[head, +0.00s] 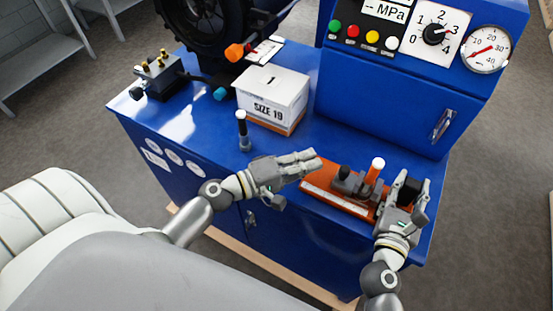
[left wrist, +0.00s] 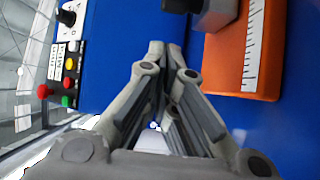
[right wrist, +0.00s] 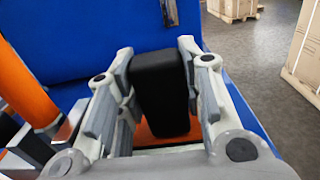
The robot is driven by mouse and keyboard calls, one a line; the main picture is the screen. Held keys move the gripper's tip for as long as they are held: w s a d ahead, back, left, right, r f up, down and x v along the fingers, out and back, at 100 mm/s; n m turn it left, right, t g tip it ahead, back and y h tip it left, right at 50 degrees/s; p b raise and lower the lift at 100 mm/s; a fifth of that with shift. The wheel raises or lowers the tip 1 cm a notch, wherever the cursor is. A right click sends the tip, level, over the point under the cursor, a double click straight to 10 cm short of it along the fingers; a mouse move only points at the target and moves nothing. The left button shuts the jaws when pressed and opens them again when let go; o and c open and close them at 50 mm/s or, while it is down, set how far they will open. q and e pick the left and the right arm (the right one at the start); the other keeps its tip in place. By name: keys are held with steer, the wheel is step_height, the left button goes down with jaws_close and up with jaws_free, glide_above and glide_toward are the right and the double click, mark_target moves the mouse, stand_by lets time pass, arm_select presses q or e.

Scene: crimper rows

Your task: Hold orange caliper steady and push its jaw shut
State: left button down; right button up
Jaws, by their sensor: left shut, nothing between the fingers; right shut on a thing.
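The orange caliper (head: 318,196) lies on the blue bench top, with a white ruled scale along its near edge. A grey sliding jaw (head: 346,181) with a dark knob and an orange post (head: 374,173) with a white top stand on it. My right gripper (head: 413,190) is shut on the black block (right wrist: 160,90) at the caliper's right end. My left gripper (head: 311,160) is shut and empty beside the caliper's left end. In the left wrist view its fingertips (left wrist: 166,48) are apart from the orange bar (left wrist: 232,52) and the grey jaw (left wrist: 216,14).
A white box marked SIZE 19 (head: 272,98) and a dark upright post with a white top (head: 242,130) stand left of the caliper. A blue cabinet with gauges (head: 390,85) rises behind it. A valve block (head: 160,75) sits at the far left.

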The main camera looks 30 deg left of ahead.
mark_target(321, 175)
arm_select(q)
steer(key=shift+m+g+h, duration=0.5)
steer(key=shift+h, duration=0.1)
steer(key=v, duration=0.9)
steer(key=shift+f, duration=0.2)
steer(key=w+a+m+g+h, duration=0.1)
steer(key=w, duration=0.1)
steer(key=w+a+m+g+h, duration=0.1)
steer(key=g, duration=0.1)
steer(key=shift+w+a+r+m+h, duration=0.1)
steer(key=shift+w+a+m+h, duration=0.2)
steer(key=shift+w+a+h, duration=0.1)
steer(key=shift+w, duration=0.1)
steer(key=x, duration=0.9)
steer(key=shift+d+r, duration=0.1)
steer(key=d, duration=0.3)
steer(key=shift+d, duration=0.7)
